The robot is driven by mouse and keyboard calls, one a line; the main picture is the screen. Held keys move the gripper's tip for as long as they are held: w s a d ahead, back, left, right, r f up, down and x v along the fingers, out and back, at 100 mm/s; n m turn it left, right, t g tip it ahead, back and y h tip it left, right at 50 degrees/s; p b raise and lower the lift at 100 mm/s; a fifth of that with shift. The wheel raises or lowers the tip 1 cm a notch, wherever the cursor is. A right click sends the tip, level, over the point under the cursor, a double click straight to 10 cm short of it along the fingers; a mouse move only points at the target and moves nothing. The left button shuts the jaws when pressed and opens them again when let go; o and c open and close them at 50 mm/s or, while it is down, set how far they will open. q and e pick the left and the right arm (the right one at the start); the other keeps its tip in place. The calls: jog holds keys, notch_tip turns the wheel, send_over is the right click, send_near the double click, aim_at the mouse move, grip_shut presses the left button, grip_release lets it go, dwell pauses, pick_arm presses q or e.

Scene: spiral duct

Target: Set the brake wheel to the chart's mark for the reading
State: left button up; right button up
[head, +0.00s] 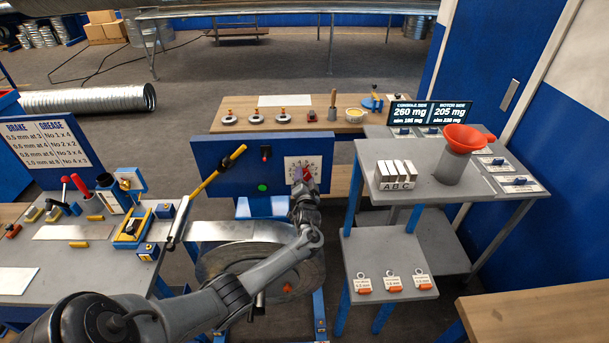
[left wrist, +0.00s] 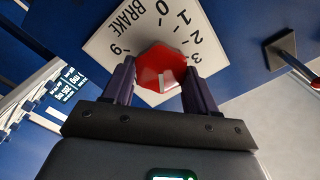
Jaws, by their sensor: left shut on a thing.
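The brake wheel is a red eight-sided knob (left wrist: 161,62) on a white dial plate marked BRAKE (left wrist: 108,42). The numerals 0, 1, 2, 3 and 9 show around it; the rest are hidden. A short pale mark shows on the wheel's lower part; I cannot tell its exact setting. My left gripper (left wrist: 158,80) is shut on the wheel, one finger on each side. In the head view the left gripper (head: 303,180) covers much of the dial plate (head: 291,163) on the blue panel. The brake and grease chart (head: 48,141) stands at the left; its small lines are only partly legible.
A display (head: 430,112) reads 260 mg and 205 mg. A yellow-handled lever (head: 220,170) crosses the blue panel (head: 230,150). A grey bench with tools (head: 75,262) is at left. A grey stand with a red funnel (head: 465,138) and a shelf with three tags (head: 393,283) are at right.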

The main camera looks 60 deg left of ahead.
pick_arm(q)
jog(key=shift+m+p, duration=0.35)
jog(key=shift+m, duration=0.55)
jog(key=o, duration=1.1)
jog(key=shift+c, duration=0.2)
jog(key=shift+d, duration=0.1)
jog(key=shift+s+d+p, duration=0.25)
jog(key=shift+d+p, duration=0.05)
jog(key=shift+d, duration=0.25)
jog(key=p+v, duration=0.1)
jog(key=v, duration=0.8)
jog(key=shift+s+d, duration=0.2)
